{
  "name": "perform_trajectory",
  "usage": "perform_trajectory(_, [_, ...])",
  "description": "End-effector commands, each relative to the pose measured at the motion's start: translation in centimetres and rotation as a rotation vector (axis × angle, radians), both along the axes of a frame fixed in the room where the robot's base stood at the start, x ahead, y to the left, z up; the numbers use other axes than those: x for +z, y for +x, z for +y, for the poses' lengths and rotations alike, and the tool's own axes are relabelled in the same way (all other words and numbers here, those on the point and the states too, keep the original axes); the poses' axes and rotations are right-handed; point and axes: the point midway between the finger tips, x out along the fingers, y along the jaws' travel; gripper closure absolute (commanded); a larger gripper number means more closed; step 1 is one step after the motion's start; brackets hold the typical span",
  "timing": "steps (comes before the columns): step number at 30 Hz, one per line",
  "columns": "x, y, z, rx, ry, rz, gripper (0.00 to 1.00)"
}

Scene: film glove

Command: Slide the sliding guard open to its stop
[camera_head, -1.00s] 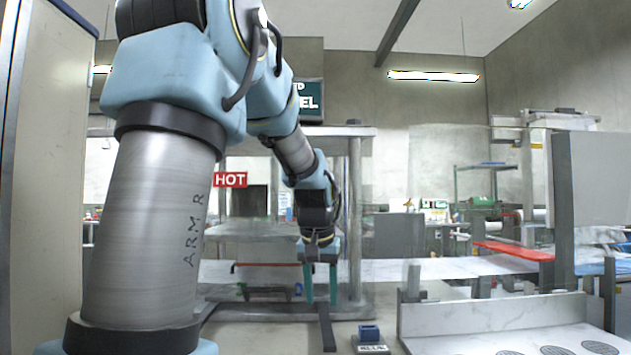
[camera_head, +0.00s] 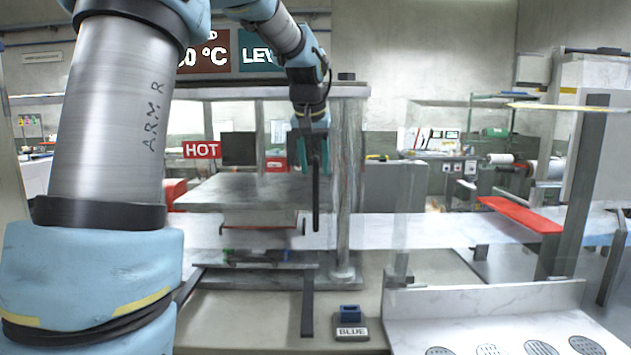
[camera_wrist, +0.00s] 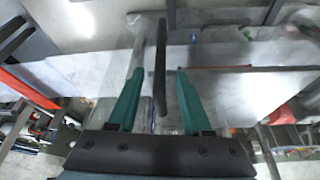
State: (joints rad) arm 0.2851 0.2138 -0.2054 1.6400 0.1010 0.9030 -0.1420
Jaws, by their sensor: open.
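The sliding guard is a clear panel in front of the press; its outline is hard to make out. Its dark upright handle bar (camera_head: 316,200) stands near the press's right post. My gripper (camera_head: 309,165), with green fingers, is open at the upper part of this bar. In the wrist view the bar (camera_wrist: 161,50) runs between the open fingers of my gripper (camera_wrist: 159,78), with a gap visible on each side. I cannot tell how deep the bar sits between the fingers.
The press platen (camera_head: 250,190) and a red HOT sign (camera_head: 202,150) are left of the handle. The press's right post (camera_head: 349,190) is close on its right. A blue block with a BLUE label (camera_head: 350,332) and a pale tray (camera_head: 470,305) stand in front.

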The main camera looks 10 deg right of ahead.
Motion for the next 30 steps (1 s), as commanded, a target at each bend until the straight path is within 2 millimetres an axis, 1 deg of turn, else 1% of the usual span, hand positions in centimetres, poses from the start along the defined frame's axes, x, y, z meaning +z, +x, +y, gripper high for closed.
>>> perform_trajectory(1, [-0.8, 0.3, -0.1, -0.001, 0.003, 0.005, 0.5])
perform_trajectory(6, [-3.5, 1.3, -0.5, 0.0, 0.002, 0.005, 0.5])
perform_trajectory(12, [-5.4, 2.1, -0.8, -0.001, 0.001, 0.002, 0.5])
perform_trajectory(16, [-5.9, 2.2, -0.9, 0.0, 0.0, 0.001, 0.5])
perform_trajectory(23, [-5.9, 2.2, -0.9, 0.0, 0.0, 0.0, 0.5])
perform_trajectory(30, [-5.9, 2.3, -0.9, 0.0, 0.0, 0.0, 0.77])
